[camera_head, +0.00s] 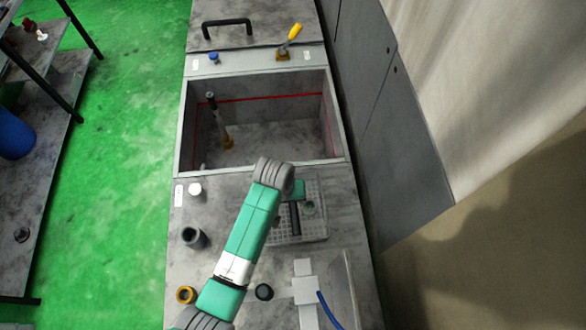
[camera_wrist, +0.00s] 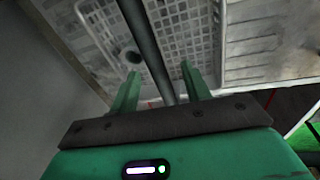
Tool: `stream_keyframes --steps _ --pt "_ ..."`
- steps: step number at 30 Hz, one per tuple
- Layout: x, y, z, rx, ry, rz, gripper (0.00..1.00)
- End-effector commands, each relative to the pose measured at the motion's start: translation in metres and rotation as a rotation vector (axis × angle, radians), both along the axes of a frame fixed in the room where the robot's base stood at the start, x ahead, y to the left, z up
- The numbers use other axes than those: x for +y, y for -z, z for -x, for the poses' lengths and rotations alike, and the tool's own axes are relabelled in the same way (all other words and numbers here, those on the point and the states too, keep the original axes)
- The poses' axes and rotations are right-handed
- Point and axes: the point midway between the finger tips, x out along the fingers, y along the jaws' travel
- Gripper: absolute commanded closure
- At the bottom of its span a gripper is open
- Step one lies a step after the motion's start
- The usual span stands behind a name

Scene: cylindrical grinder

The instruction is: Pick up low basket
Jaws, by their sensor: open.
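The low basket (camera_head: 318,228) is a grey, shallow tray with a perforated floor, on the grey machine top just in front of the open tank. In the wrist view its grid floor (camera_wrist: 185,42) fills the top middle, and a dark bar (camera_wrist: 146,40) runs above it. My gripper (camera_wrist: 160,84) is open, with its two green fingers on either side of that bar. I cannot tell whether the fingers touch the bar. In the head view my arm hides the basket's left part and most of my gripper.
The open tank (camera_head: 272,135) holds an upright rod. A dark cup (camera_head: 194,237), a white cap (camera_head: 195,189), a brass ring (camera_head: 186,294) and a black knob (camera_head: 264,292) sit near my arm. A white fixture with a blue hose (camera_head: 326,310) stands front right. Grey panels border the right.

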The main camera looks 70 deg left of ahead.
Motion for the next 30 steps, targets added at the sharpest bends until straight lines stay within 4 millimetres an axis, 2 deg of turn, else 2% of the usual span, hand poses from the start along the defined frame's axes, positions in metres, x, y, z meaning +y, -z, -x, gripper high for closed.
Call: stream_keyframes --steps 3,10,18,20,26,30 --pt "0.002 0.006 -0.003 -0.001 0.0 -0.001 0.52" --pt "0.007 0.044 -0.014 -0.001 0.001 -0.001 0.52" --pt "0.007 0.049 -0.015 -0.003 0.002 -0.003 0.52" --pt "0.007 0.049 -0.015 -0.003 0.002 -0.003 0.6" --pt "0.007 0.049 -0.015 -0.003 0.002 -0.003 1.0" --pt "0.007 0.049 -0.015 -0.003 0.002 -0.003 1.0"
